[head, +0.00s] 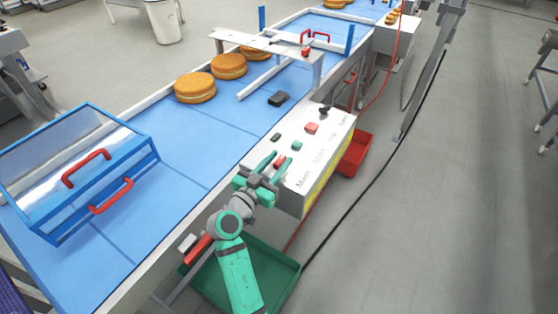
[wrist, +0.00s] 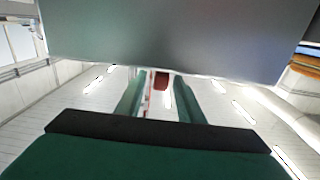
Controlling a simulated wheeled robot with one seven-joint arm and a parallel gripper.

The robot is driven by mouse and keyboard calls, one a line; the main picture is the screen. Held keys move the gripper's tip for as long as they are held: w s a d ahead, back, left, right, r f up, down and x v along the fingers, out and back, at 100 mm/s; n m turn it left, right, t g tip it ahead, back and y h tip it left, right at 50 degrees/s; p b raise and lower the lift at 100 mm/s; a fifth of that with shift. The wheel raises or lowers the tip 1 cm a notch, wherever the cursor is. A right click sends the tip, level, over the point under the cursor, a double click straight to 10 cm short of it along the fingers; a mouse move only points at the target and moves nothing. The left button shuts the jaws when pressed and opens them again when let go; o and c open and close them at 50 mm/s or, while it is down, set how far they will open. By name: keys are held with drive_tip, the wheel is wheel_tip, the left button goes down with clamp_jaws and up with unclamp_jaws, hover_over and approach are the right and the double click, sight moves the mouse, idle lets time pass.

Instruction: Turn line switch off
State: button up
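The white control box (head: 322,160) stands beside the conveyor, with several coloured controls on top and small lettering along its front edge. A red switch part (head: 280,161) sits at the near end of the box top. My gripper (head: 279,160) is at that end, its green fingers apart on either side of the red part. In the wrist view my gripper (wrist: 159,80) is also open, with a red piece (wrist: 161,81) between the fingertips. Contact cannot be told. Which control is the line switch, and its position, are too small to read.
Other controls are a green button (head: 297,145), a red button (head: 312,127) and a black knob (head: 324,110). A blue-framed guard (head: 90,175) and round cakes (head: 195,88) are on the blue belt (head: 180,150). Green (head: 262,270) and red (head: 356,155) bins stand below.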

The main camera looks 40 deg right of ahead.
drive_tip(key=shift+w+d, duration=0.15)
drive_tip(key=shift+d, duration=0.1)
clamp_jaws()
